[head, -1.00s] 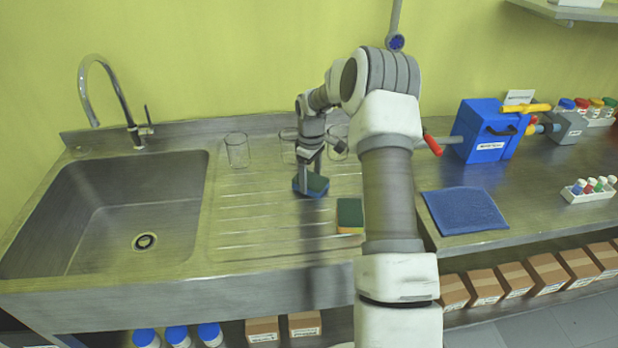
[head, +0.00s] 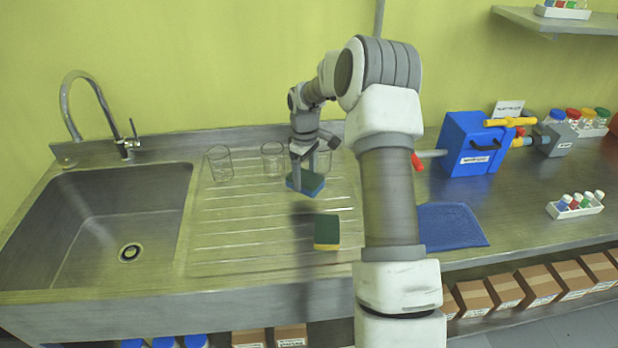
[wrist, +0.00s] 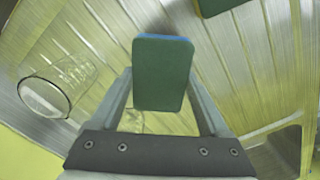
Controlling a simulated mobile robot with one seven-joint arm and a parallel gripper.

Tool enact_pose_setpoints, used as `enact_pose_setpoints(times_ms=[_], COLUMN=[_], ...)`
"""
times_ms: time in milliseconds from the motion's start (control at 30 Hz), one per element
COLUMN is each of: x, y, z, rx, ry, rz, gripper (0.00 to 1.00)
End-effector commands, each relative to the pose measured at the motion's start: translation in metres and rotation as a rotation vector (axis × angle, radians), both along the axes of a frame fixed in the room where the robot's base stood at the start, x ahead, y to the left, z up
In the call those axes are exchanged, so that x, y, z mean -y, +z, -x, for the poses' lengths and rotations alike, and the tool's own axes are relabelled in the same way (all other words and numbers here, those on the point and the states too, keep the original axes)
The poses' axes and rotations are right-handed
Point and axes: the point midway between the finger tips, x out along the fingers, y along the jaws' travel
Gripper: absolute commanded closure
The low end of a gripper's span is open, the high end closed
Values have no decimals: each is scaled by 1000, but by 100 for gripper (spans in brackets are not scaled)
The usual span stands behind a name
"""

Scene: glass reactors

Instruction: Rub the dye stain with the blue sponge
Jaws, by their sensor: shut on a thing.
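My gripper (head: 302,172) is shut on the blue sponge (head: 306,184), which has a dark green top face. It holds the sponge over the ribbed steel drainboard (head: 230,235), close to the glass beakers. In the wrist view the sponge (wrist: 162,72) sits between the two fingers with its green face to the camera and a thin blue edge at the top. I cannot tell whether its underside touches the board. A dark blurred patch (head: 305,212) shows on the board just in front of the sponge; I cannot tell whether it is the dye stain or a shadow.
A green and yellow sponge (head: 326,230) lies in front and to the right. The sink (head: 85,225) is at the left. A blue cloth (head: 452,227) and blue device (head: 472,145) are at the right.

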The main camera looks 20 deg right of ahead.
Motion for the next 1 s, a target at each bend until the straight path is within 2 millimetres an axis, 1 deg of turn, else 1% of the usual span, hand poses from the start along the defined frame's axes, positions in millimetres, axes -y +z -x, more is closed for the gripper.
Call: enact_pose_setpoints(times_ms=[33,233,833,1000], x=[-2,-9,-10,-11], y=[8,22,23,26], z=[0,1,1,7], rx=[0,0,0,2], ry=[1,1,1,47], rz=[0,0,0,2], gripper=[65,65,65,65])
